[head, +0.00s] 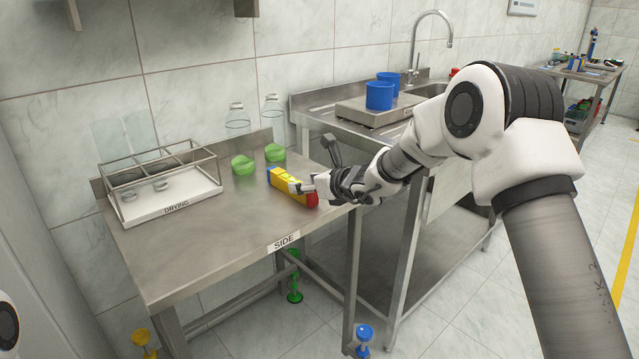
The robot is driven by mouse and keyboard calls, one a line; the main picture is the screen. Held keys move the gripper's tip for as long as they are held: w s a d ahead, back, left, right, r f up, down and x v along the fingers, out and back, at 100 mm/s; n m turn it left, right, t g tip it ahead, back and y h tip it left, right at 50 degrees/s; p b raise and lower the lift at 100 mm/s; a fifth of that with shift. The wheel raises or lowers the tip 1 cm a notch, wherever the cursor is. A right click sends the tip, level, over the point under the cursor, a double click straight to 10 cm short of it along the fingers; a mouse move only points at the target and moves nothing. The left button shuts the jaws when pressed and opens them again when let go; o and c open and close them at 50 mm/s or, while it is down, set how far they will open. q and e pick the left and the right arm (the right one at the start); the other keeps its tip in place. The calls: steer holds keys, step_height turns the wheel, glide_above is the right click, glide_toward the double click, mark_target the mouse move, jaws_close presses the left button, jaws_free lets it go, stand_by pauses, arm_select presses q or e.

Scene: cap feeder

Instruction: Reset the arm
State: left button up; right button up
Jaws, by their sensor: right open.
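My right arm comes in from the right and reaches over the right end of the steel side table (180,258). My right gripper (296,187) is open. Its fingers are at a yellow block (284,181) with a red end at the right and a blue end at the left. The block lies on the table near its right edge. I cannot tell whether the fingers touch it. My left gripper is not in view; only a small piece of my left side shows at the lower left edge.
A white drying tray (172,208) with a wire frame stands on the table's left. Two green objects (243,165) and two clear bottles stand at the back. Two blue cups (379,96) stand on the raised steel surface by the sink. The table's front middle is clear.

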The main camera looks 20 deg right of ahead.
steer(key=v, duration=0.7)
steer(key=shift+s, duration=0.2)
steer(key=shift+d+r, duration=0.1)
